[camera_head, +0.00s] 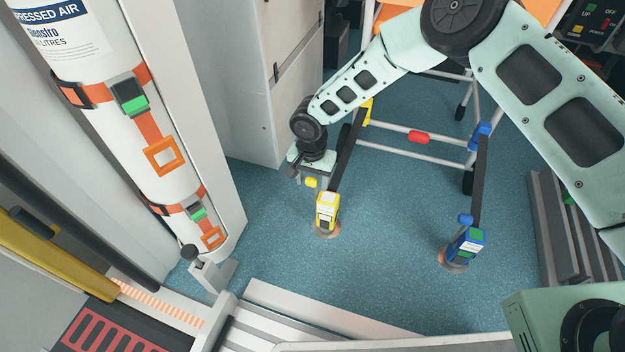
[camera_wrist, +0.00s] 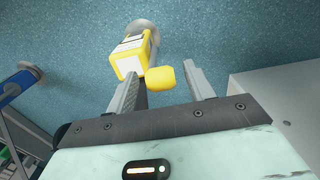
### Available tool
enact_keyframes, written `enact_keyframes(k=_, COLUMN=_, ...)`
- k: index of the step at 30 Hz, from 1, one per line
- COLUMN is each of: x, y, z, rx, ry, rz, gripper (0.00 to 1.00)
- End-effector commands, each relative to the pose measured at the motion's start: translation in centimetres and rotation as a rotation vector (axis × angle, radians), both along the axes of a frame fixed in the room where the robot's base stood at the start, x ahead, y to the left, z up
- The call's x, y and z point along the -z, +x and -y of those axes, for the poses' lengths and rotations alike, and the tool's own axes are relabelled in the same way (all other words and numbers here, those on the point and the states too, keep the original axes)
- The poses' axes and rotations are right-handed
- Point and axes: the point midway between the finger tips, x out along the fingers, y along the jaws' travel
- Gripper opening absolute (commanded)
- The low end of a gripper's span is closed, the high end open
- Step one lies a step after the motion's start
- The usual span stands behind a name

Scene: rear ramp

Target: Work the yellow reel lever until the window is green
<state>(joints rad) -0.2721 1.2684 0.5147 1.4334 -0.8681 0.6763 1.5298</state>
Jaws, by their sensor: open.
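The yellow reel (camera_head: 327,205) stands on a round floor mount, with a pale label on its casing. Its yellow lever (camera_head: 311,182) has a rounded knob and sticks out at the reel's upper left. In the wrist view the yellow reel (camera_wrist: 130,57) is at the upper left and the lever knob (camera_wrist: 161,78) shows between my fingers, nearer the left one. My gripper (camera_wrist: 165,76) is open, with a finger on each side of the knob; I cannot tell whether either touches it. I cannot make out a green window on the yellow reel.
A black strap (camera_head: 347,150) runs from the yellow reel to a wheeled frame (camera_head: 400,155). A blue reel (camera_head: 466,243) with a green patch stands to the right, its strap also on the frame. A white cabinet (camera_head: 245,90) stands left of my arm. Blue floor lies open between the reels.

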Motion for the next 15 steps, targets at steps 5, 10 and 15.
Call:
enact_keyframes(k=5, x=0.0, y=0.01, z=-0.01, rx=0.0, ry=0.0, rz=0.0, gripper=0.53)
enact_keyframes(k=10, x=0.0, y=0.0, z=0.0, rx=0.0, ry=0.0, rz=0.0, gripper=0.22)
enact_keyframes(k=15, x=0.0, y=-0.01, z=0.0, rx=0.0, ry=0.0, rz=0.0, gripper=0.0)
